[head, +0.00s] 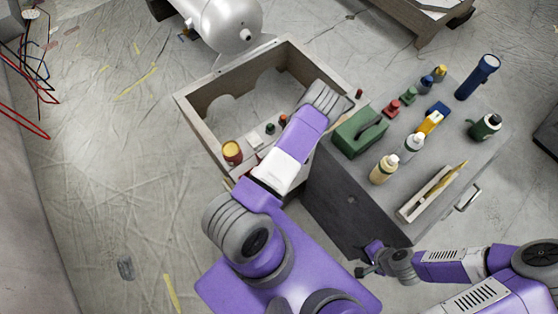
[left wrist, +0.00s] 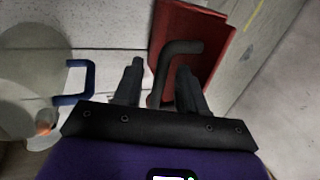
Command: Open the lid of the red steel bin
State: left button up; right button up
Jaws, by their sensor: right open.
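In the left wrist view, the red steel bin (left wrist: 215,60) shows as a flat red surface with a dark grey bent handle (left wrist: 183,47) in front of it. My left gripper (left wrist: 160,82) is open, with one finger on each side of the handle's straight part. The handle lies nearer the right finger, and a gap shows on its left; contact cannot be told. In the head view, the left gripper is hidden by its own arm, and I cannot make out the bin for sure. My right gripper (head: 370,264) is open and empty beside the grey cabinet's lower corner.
The grey cabinet (head: 352,200) carries a green toolbox (head: 352,139), bottles and a blue flashlight (head: 478,77). Sheeted floor at left is mostly free.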

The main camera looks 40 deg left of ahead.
pick_arm(q)
jog(key=shift+w+r, duration=0.15)
jog(key=shift+w, duration=0.05)
notch_tip(320, 180, up, 10)
jog(key=p, duration=0.3)
jog(key=shift+p, duration=0.4)
jog(key=shift+s, duration=0.15)
jog(key=s+d+r+m+t+h+p, duration=0.1)
jog(key=d+m, duration=0.3)
jog(key=d, duration=0.4)
jog(key=s+d+r+m+t+h+p, duration=0.1)
jog(key=s+d+r+m+t+h, duration=0.1)
jog(key=d+m, duration=0.3)
jog(key=s+d+r+m+t+h+p, duration=0.1)
jog(key=s+d+r+m, duration=0.1)
jog(key=d, duration=1)
jog(key=s+m, duration=0.1)
jog(key=m, duration=0.1)
jog(key=shift+s+r+m+t+h, duration=0.2)
jog(key=shift+s+m+t+h, duration=0.1)
jog(key=shift+s+h, duration=0.1)
